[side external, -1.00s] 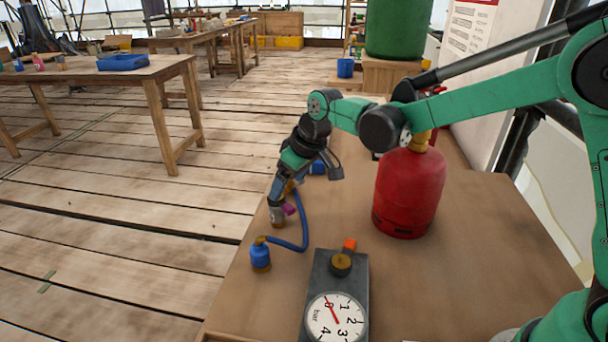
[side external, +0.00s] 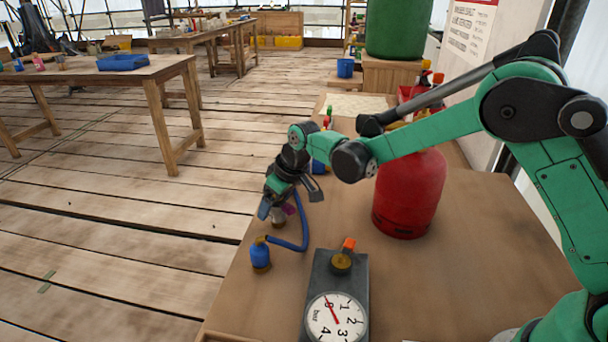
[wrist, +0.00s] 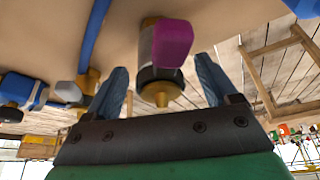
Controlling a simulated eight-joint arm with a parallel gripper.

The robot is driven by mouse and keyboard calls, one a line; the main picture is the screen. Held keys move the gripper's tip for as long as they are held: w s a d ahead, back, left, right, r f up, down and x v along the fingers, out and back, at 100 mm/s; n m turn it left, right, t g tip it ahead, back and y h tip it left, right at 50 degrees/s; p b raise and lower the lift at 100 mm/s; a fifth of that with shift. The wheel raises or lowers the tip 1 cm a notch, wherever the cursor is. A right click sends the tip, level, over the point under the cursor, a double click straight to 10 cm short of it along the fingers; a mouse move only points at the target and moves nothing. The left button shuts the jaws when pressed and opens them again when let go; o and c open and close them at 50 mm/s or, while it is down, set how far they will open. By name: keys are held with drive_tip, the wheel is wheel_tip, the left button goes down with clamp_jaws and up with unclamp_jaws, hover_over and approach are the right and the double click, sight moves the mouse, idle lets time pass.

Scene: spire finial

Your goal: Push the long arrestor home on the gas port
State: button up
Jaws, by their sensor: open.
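My gripper (wrist: 161,66) is open, its two blue fingers spread either side of a fitting with a magenta block (wrist: 172,43), a black band and a brass tip (wrist: 161,92). I cannot tell whether they touch it. In the side external view my gripper (side external: 266,207) is tilted, low over the bench near its left edge, beside the grey fitting (side external: 280,217) with its magenta part. A brass piece with a grey end (wrist: 84,90) shows by the left finger. Which piece is the long arrestor or the gas port is not clear.
A blue hose (side external: 292,246) runs from a blue canister (side external: 260,256) towards the fitting. A pressure gauge box (side external: 337,300) stands in front and a red gas bottle (side external: 410,195) to the right. A blue body with a black cap (wrist: 18,90) is at left in the wrist view.

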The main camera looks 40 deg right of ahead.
drive_tip(key=shift+x, duration=0.8)
clamp_jaws()
drive_tip(key=shift+r, duration=0.15)
wheel_tip(320, 180, up, 20)
drive_tip(key=shift+s, duration=0.1)
idle(0.4)
